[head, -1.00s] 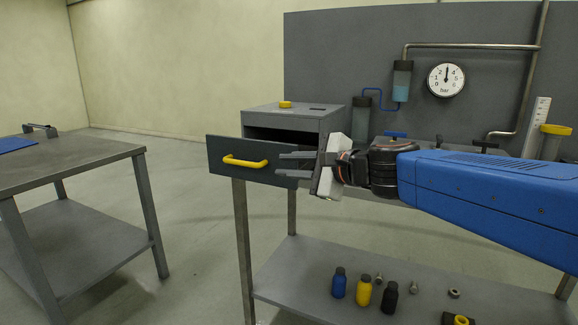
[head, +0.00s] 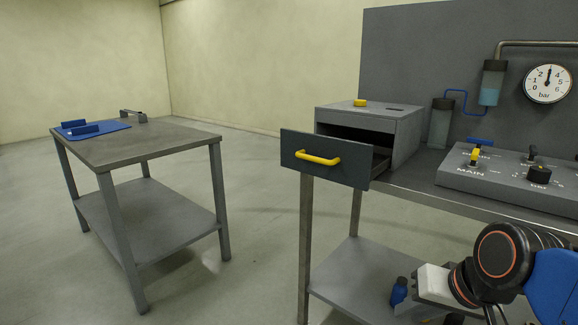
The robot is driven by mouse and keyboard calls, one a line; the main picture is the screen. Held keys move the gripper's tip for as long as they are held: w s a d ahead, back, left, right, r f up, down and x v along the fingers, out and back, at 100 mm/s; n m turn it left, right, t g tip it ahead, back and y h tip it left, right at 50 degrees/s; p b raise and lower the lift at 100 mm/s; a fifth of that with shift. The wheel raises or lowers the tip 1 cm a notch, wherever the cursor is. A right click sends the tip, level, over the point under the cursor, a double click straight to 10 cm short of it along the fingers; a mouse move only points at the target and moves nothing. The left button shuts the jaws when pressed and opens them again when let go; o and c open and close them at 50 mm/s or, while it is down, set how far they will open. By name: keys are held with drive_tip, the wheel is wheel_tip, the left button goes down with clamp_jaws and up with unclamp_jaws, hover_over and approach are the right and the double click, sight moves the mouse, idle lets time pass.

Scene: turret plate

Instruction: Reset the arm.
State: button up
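My arm shows at the lower right, with its dark wrist joint and blue link. My gripper (head: 412,303) is low in front of the bench, near its lower shelf, with its pale body in view.
A control panel (head: 500,185) with knobs and a pressure gauge (head: 547,84) are at the right. A second table (head: 150,150) with a blue mat (head: 112,127) stands left, with open floor between.

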drive_tip(key=s+d+f+n+h, duration=0.2)
drive_tip(key=s+d, duration=0.1)
drive_tip(key=d, duration=0.2)
drive_tip(key=shift+s+f+g, duration=0.3)
drive_tip(key=shift+f+g, duration=0.1)
